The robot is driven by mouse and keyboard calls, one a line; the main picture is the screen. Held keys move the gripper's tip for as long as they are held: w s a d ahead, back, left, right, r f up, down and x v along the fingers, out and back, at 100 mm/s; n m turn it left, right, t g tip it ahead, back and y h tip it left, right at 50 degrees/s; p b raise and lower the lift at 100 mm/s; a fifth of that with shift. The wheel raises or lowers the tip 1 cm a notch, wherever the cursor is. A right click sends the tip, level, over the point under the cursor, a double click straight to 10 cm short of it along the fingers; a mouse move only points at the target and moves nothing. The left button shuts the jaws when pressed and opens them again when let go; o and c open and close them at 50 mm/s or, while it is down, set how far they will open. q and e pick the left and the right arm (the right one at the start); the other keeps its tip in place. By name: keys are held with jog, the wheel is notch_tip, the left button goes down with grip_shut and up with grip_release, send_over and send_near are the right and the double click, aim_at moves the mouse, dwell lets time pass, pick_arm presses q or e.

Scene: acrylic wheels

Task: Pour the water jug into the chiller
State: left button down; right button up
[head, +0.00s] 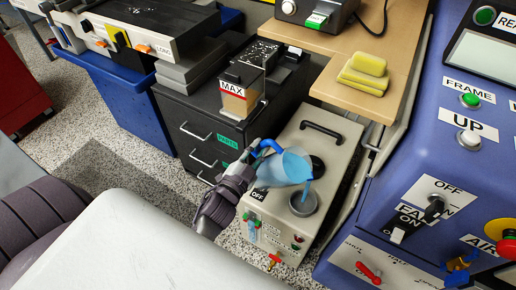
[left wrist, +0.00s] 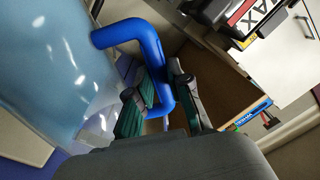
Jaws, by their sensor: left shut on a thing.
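The translucent blue water jug (head: 288,167) is tilted over the top of the chiller (head: 338,150), a beige box with a black carry handle. Its lip is above a round grey opening (head: 303,204) on the chiller. A short blue streak between the lip and the opening looks like water pouring. My left gripper (head: 250,157) is shut on the jug's blue handle, to the left of the jug. In the left wrist view the fingers (left wrist: 160,108) close around the blue handle (left wrist: 150,45), and the jug body (left wrist: 60,65) fills the left side. My right gripper is not in view.
A dark drawer cabinet (head: 205,135) with a container labelled MAX (head: 240,92) stands left of the chiller. A wooden bench (head: 335,45) with yellow sponges (head: 365,72) is behind. A blue control panel (head: 420,170) stands close on the right.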

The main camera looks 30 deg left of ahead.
pick_arm(q)
jog(key=shift+d+r, duration=0.15)
jog(key=shift+r, duration=0.2)
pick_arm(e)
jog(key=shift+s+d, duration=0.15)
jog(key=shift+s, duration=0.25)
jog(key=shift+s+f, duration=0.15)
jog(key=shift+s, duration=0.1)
pick_arm(q)
jog(key=shift+d+r+m, duration=0.1)
jog(key=shift+m, duration=0.3)
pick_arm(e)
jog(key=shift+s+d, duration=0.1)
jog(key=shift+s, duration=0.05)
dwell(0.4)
pick_arm(q)
jog(key=shift+d, duration=0.1)
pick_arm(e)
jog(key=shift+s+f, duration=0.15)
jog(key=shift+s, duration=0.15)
pick_arm(q)
jog(key=shift+d+m+p, duration=0.15)
jog(key=shift+m+p, duration=0.2)
jog(key=shift+m, duration=0.05)
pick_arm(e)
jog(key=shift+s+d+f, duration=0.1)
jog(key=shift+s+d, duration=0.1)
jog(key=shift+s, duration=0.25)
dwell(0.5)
